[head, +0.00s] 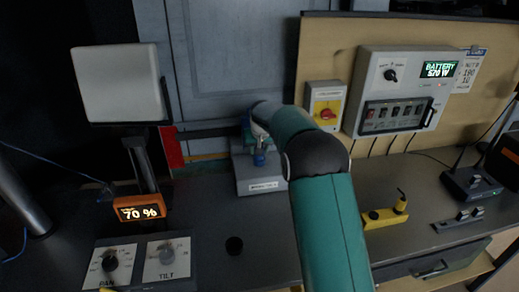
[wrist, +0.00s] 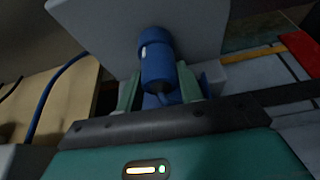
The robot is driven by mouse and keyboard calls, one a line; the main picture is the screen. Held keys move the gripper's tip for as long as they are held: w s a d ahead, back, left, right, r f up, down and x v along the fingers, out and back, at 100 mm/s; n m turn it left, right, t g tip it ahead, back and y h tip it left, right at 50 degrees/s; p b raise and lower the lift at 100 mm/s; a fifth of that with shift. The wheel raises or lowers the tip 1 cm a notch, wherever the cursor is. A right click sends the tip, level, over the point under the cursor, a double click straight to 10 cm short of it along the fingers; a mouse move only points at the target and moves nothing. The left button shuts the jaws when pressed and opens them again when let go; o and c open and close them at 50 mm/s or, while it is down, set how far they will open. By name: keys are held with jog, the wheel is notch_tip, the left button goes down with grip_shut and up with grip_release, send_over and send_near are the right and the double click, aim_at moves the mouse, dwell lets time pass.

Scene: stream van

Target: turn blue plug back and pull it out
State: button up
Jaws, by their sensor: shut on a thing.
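The blue plug (wrist: 157,62) is a cylinder with a wide collar and a small white mark, in the middle of the wrist view. Its collar end is against the grey box (wrist: 205,25); how deep it sits cannot be seen. My gripper (wrist: 159,86) has its green fingers on either side of the plug's narrower body, shut on it. In the head view the blue plug (head: 259,157) shows at the grey box (head: 262,186), which has a label on its front. My gripper (head: 247,128) is partly hidden there behind my arm.
A lamp panel (head: 118,84), a 70 % display (head: 139,207) and two dials (head: 140,262) stand left. A yellow handle (head: 385,215) lies right of my arm.

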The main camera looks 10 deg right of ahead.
jog(key=shift+d+m, duration=0.1)
jog(key=shift+m, duration=0.2)
jog(key=shift+a+m+h, duration=0.2)
jog(key=shift+m+h, duration=0.4)
jog(key=shift+m, duration=0.6)
jog(key=shift+d+m, duration=0.15)
jog(key=shift+m, duration=0.25)
jog(key=shift+m+g+h, duration=0.3)
jog(key=shift+m+h, duration=0.1)
jog(key=shift+m, duration=0.5)
jog(key=shift+m+h, duration=0.3)
jog(key=shift+m, duration=0.3)
